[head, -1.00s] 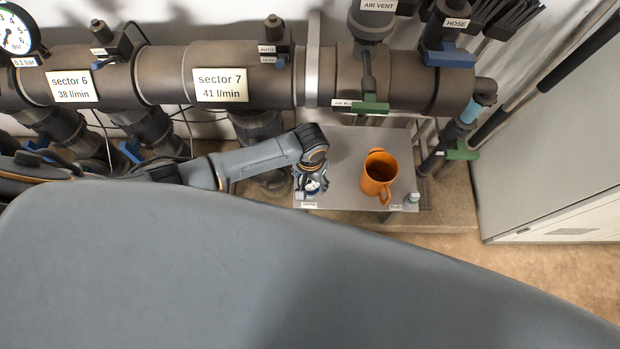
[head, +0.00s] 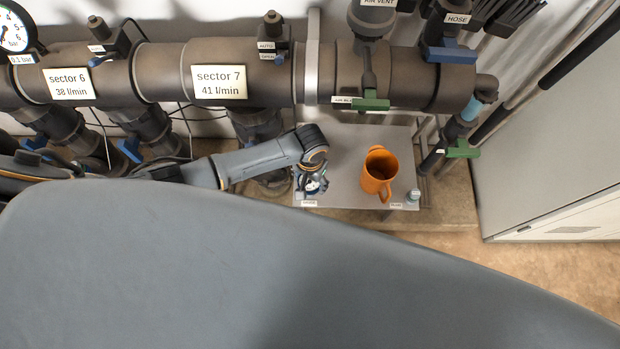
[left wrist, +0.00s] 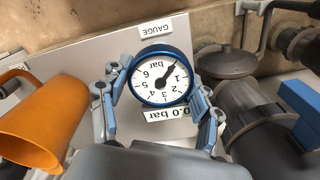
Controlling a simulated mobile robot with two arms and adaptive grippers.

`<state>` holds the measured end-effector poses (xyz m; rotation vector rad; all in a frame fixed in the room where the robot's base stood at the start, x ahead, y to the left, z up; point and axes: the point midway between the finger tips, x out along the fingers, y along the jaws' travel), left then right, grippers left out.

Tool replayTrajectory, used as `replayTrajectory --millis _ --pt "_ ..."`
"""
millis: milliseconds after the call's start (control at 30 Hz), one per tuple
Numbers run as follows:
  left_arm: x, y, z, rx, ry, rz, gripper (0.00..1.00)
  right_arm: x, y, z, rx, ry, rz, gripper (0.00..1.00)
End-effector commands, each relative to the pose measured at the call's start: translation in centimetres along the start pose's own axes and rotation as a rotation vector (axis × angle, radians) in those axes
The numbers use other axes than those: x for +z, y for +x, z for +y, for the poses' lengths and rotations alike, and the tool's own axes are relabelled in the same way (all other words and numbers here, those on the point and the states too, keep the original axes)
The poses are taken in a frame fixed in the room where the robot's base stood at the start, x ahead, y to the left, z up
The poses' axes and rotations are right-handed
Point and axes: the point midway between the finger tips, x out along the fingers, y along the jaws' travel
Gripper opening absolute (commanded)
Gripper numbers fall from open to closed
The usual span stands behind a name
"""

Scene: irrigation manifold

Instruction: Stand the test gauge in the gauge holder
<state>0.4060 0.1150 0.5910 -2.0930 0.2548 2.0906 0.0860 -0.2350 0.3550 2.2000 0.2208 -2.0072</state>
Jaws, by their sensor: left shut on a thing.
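The test gauge (left wrist: 162,77) has a blue rim and a white dial, with a 0.0 bar tag below the dial. My left gripper (left wrist: 160,92) is shut on it, one finger on each side, in the left wrist view. In the head view the gauge (head: 314,186) shows partly below my left gripper (head: 311,181), over the front left of a small grey table (head: 343,165). A GAUGE label (left wrist: 156,29) lies on the table edge close to the gauge. The gauge holder is not clearly visible, and I cannot tell whether the gauge touches it. My right gripper is out of view.
An orange jug (head: 379,172) stands on the table to the right of my gripper. A small grey plug (head: 413,195) is at the front right corner. The large manifold pipe (head: 270,75) runs behind and above, with valves. A grey cabinet (head: 555,140) stands at right.

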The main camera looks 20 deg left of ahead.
Motion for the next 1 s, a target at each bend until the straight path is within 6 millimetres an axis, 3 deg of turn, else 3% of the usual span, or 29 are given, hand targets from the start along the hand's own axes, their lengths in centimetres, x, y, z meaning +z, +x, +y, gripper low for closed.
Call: replayTrajectory --millis 100,133,267,500,600,1000 --pt "-0.01 -0.03 0.0 0.0 0.0 0.0 0.32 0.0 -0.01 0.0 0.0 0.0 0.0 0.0" --pt "-0.01 -0.03 0.0 0.0 0.0 0.0 0.65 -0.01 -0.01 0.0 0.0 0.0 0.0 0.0" --pt "-0.02 -0.03 -0.01 0.0 0.0 0.001 0.9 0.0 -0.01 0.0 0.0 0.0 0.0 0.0" --pt "-0.01 -0.03 -0.02 0.0 0.0 0.0 0.9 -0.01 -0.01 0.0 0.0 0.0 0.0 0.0" --pt "0.02 0.0 -0.03 -0.001 0.0 0.0 1.0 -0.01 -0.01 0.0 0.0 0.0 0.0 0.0" --pt "0.01 -0.01 -0.03 0.0 0.0 0.0 1.0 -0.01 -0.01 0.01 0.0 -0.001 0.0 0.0"
